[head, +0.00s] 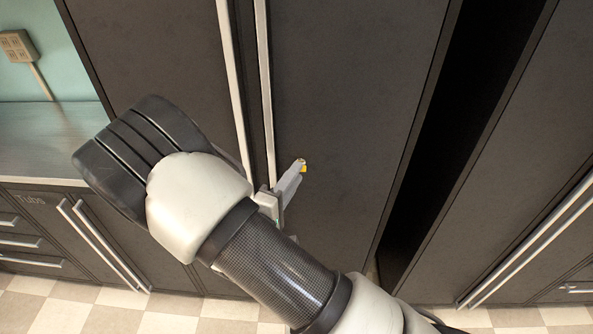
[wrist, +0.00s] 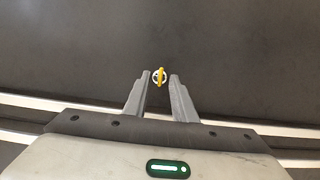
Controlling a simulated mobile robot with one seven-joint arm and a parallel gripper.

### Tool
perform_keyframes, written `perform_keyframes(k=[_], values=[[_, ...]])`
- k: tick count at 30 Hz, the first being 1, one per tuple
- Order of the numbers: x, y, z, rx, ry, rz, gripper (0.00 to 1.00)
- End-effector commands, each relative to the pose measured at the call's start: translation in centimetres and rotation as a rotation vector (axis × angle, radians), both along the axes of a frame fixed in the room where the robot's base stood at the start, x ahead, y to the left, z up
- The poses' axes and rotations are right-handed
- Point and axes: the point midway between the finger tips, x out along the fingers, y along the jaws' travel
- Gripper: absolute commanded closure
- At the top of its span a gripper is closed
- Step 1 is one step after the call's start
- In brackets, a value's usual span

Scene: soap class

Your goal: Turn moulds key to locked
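The key (wrist: 160,76) is yellow and sits in a round pale lock on a dark cabinet door. In the wrist view its bow stands upright in the picture, along the line between my fingers. My gripper (wrist: 160,78) is open, with one fingertip to each side of the key and a gap on both sides. I cannot tell how deep the fingertips reach around it.
Two long pale vertical handles (head: 267,90) run up the dark doors close to my gripper. A dark gap (head: 440,130) lies right of the cabinet. A counter (head: 50,140) stands left, above a cupboard marked "Tubs" (head: 31,199).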

Motion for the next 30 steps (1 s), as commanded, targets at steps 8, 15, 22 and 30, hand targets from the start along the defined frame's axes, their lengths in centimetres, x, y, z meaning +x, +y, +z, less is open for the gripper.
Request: perform_keyframes(k=[8, 15, 22, 30], values=[[1.6, -0.8, 0.0, 0.000, 0.001, 0.000, 0.76], [1.6, -0.7, 0.0, 0.000, 0.001, 0.000, 0.79], [1.6, -0.7, 0.0, 0.000, 0.000, 0.000, 1.00], [1.6, -0.7, 0.0, 0.000, 0.000, 0.000, 1.00]])
